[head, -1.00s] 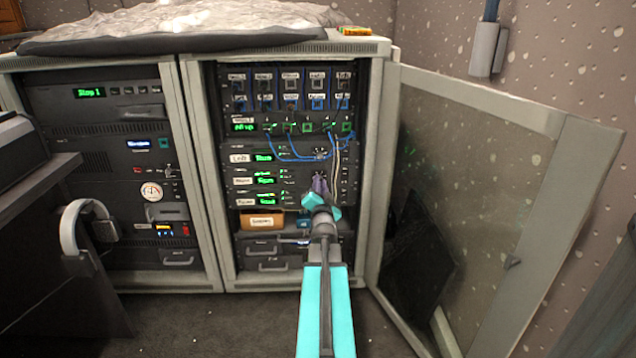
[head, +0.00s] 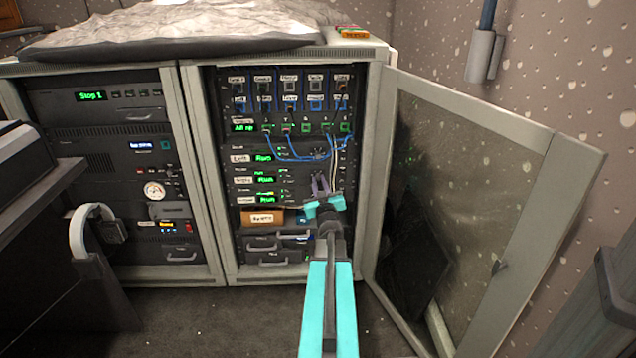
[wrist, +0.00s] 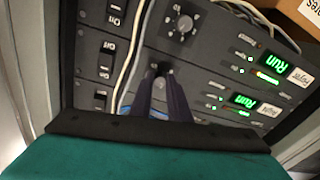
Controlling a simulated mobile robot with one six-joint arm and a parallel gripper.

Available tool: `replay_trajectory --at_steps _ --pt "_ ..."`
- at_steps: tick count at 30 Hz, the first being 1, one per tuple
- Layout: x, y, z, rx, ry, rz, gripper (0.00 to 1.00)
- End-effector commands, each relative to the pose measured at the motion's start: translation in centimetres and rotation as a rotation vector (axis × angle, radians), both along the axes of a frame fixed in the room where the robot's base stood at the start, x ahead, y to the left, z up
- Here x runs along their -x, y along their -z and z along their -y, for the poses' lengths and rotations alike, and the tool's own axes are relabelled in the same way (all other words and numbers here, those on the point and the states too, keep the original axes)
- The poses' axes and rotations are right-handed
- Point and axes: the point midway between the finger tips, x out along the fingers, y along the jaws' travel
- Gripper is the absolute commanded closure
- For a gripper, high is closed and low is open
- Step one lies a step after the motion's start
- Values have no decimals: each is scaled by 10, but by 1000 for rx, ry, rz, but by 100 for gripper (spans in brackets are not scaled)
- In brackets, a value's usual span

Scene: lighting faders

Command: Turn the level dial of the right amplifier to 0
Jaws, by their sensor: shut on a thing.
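The right amplifier (head: 252,182) is the middle of three similar amplifiers in the open right rack. Its "Right" label (wrist: 271,108) and green "Run" display (wrist: 243,100) show upside down in the wrist view. My gripper (wrist: 163,70) is shut on its level dial, at the right part of the panel. The fingers hide nearly all of the dial, so its setting cannot be read. My gripper also shows in the head view (head: 320,184), in front of the rack. The similar dial of the lower amplifier (wrist: 183,23) is uncovered and apart from the fingers.
White cables (wrist: 136,45) hang beside the fingers, and rocker switches (wrist: 103,74) lie beyond them. Blue cables (head: 290,157) loop above. An orange-brown box (head: 262,217) sits below the amplifiers. The rack door (head: 480,190) stands open at the right.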

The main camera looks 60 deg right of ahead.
Motion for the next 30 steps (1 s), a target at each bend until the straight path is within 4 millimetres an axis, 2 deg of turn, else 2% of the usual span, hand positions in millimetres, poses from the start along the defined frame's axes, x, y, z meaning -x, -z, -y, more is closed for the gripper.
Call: replay_trajectory --at_steps 1,30 --pt "5 -2 4 22 9 -36 100" --pt "7 -4 5 555 10 -787 100"
